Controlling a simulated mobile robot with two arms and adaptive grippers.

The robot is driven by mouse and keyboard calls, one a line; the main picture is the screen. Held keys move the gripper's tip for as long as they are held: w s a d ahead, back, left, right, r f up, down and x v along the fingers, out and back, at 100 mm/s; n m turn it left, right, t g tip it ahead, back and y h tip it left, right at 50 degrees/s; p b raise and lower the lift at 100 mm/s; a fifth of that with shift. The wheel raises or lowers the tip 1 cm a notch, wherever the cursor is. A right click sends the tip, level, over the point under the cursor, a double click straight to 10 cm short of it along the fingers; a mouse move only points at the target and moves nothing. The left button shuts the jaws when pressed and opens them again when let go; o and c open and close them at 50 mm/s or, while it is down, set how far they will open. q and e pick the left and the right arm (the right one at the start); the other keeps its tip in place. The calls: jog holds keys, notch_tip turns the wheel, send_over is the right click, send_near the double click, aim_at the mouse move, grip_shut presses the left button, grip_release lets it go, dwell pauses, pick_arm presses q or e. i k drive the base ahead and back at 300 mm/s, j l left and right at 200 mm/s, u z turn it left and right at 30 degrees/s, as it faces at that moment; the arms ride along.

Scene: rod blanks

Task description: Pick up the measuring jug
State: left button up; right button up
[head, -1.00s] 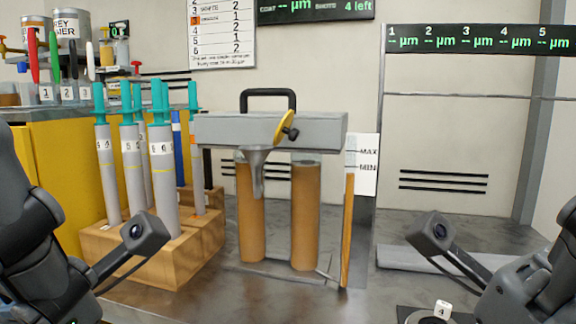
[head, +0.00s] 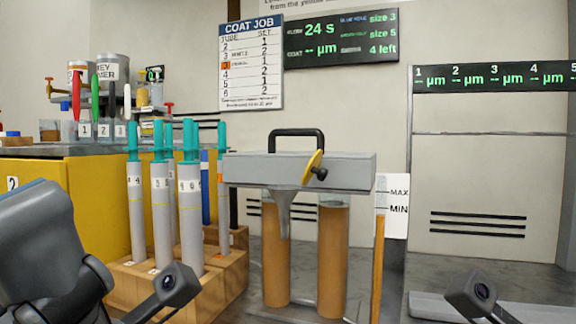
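I cannot pick out a measuring jug for certain. On the counter at the far left, small clear vessels numbered 1 (head: 86,130), 2 (head: 104,130) and 3 (head: 120,130) hold upright handles in red, green and white. A clear container with brown contents (head: 49,131) is beside them; these are too small to read as a jug. My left arm comes in at the lower left and my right arm at the lower right. Only links and camera-like blocks show; the fingers of both grippers are out of view.
A wooden block (head: 204,292) holds several grey tubes with teal tops. Beside it a grey bar with a black handle (head: 300,168) sits over two brown cylinders (head: 275,255). A yellow cabinet (head: 90,175) carries the left counter, with cans (head: 112,70) at its back.

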aim_at(49, 130)
jog(key=u, duration=1.45)
